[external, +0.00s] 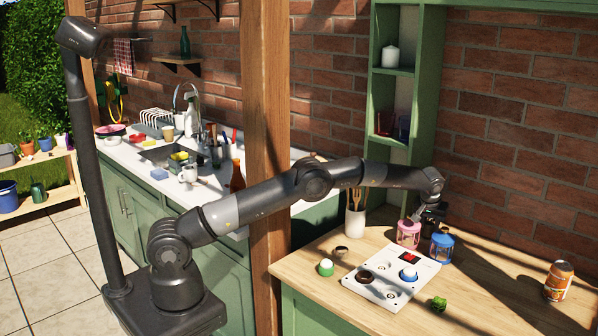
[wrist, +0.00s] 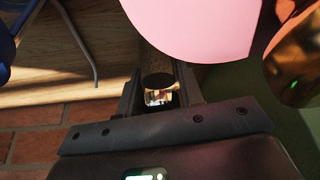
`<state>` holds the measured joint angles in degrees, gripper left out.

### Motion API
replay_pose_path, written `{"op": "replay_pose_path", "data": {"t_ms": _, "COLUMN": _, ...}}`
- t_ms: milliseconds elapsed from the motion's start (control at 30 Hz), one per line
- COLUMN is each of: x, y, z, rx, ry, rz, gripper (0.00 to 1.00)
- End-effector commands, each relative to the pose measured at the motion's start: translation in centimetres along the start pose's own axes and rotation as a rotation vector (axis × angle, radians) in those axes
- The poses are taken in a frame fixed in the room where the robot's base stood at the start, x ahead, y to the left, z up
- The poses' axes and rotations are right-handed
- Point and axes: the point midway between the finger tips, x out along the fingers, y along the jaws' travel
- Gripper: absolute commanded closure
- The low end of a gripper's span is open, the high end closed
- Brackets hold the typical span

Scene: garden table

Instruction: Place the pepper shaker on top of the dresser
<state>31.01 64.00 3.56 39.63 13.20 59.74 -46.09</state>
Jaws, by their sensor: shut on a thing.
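My gripper (external: 430,216) is low over the wooden top (external: 480,290) of the green cabinet at the right, beside the wall shelf. In the wrist view my gripper (wrist: 158,92) is shut on a small round thing with a dark end and a shiny side, seemingly the pepper shaker (wrist: 158,84). Most of it is hidden between the fingers, and the external view does not show it clearly. I cannot tell whether it touches the wooden top. Which piece is the dresser is not certain; the green cabinet with the wooden top fits.
A pink lantern (external: 408,233) and a blue lantern (external: 441,247) stand close to my gripper.

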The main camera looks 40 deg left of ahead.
Motion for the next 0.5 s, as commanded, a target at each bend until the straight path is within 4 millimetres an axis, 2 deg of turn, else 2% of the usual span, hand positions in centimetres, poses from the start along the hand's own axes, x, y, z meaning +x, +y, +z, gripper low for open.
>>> {"op": "replay_pose_path", "data": {"t_ms": 133, "x": 0.40, "y": 0.01, "z": 0.17, "rx": 0.000, "ry": 0.000, "rz": 0.000, "gripper": 0.91}}
{"op": "replay_pose_path", "data": {"t_ms": 167, "x": 0.36, "y": 0.01, "z": 0.15, "rx": 0.000, "ry": 0.000, "rz": 0.000, "gripper": 0.64}}
{"op": "replay_pose_path", "data": {"t_ms": 400, "x": 0.35, "y": 0.00, "z": 0.15, "rx": 0.000, "ry": -0.001, "rz": 0.000, "gripper": 0.44}}
{"op": "replay_pose_path", "data": {"t_ms": 500, "x": 0.34, "y": 0.00, "z": 0.15, "rx": 0.000, "ry": -0.001, "rz": 0.000, "gripper": 0.44}}
